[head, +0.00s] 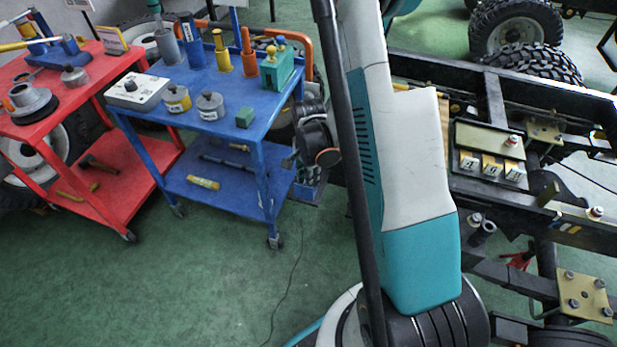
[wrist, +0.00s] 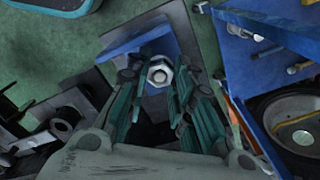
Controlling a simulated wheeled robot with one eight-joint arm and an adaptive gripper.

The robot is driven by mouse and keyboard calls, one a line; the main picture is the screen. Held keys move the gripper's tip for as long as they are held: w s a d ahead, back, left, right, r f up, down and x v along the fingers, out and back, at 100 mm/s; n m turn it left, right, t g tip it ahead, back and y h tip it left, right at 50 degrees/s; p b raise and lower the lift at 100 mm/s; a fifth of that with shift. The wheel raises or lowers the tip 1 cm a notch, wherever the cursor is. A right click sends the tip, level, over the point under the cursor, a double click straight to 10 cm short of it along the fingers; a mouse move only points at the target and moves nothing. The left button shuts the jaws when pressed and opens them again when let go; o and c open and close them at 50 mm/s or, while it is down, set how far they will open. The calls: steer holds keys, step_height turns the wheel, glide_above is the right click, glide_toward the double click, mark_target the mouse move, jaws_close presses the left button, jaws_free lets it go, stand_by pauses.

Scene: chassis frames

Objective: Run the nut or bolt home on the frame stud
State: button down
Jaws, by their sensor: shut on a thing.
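My gripper (wrist: 160,75) has its teal fingers on either side of a hexagonal metal nut or bolt (wrist: 160,72) with a pale round centre; it is shut on this piece. A blue flat surface (wrist: 140,43) shows just beyond it; I cannot tell whether they touch. In the head view my gripper (head: 304,181) hangs low by the right end of the blue cart, partly hidden by my arm. The black chassis frame (head: 560,100) is at the right. Stud-like fittings with pale tops and red rings stand on it, one at the back (head: 512,140) and one at the right (head: 596,212).
The blue cart (head: 150,115) carries cans, coloured tools and a white box. A red cart (head: 100,88) stands left of it. A tray (head: 470,137) with labelled blocks sits on the frame. A brass-coloured plate (head: 584,293) is at lower right. Green floor in front of the carts is clear.

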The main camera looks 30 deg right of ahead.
steer(key=m, duration=0.4)
steer(key=shift+m, duration=0.3)
steer(key=c, duration=1.3)
jaws_free()
steer(key=shift+c, duration=1.2)
